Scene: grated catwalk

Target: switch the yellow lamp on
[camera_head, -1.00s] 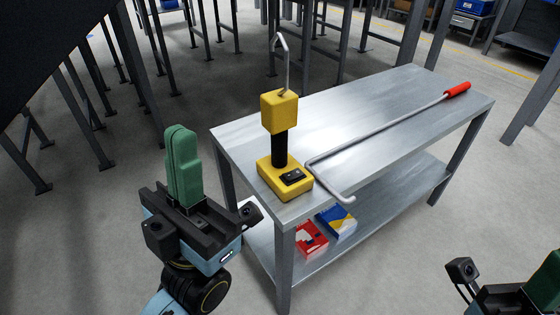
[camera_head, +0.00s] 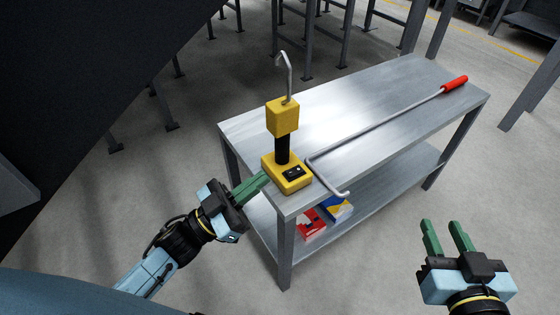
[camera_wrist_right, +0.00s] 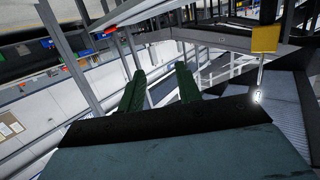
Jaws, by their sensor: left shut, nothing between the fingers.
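The yellow lamp (camera_head: 282,116) stands upright at the near left corner of the metal table, with a black stem, a square yellow base and a metal hook on top. A black rocker switch (camera_head: 294,172) sits on its base, facing me. My left gripper (camera_head: 264,178) is shut and empty, its green fingertips close to the left side of the lamp base; I cannot tell whether they touch it. My right gripper (camera_head: 445,226) is open and empty, to the right of the table. Its green fingers also show apart in the right wrist view (camera_wrist_right: 160,85).
A long metal rod with a red handle (camera_head: 455,82) lies along the table (camera_head: 385,90), its bent end beside the lamp. A red box (camera_head: 311,224) and a blue and yellow box (camera_head: 338,209) are on the lower shelf. Dark posts stand behind.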

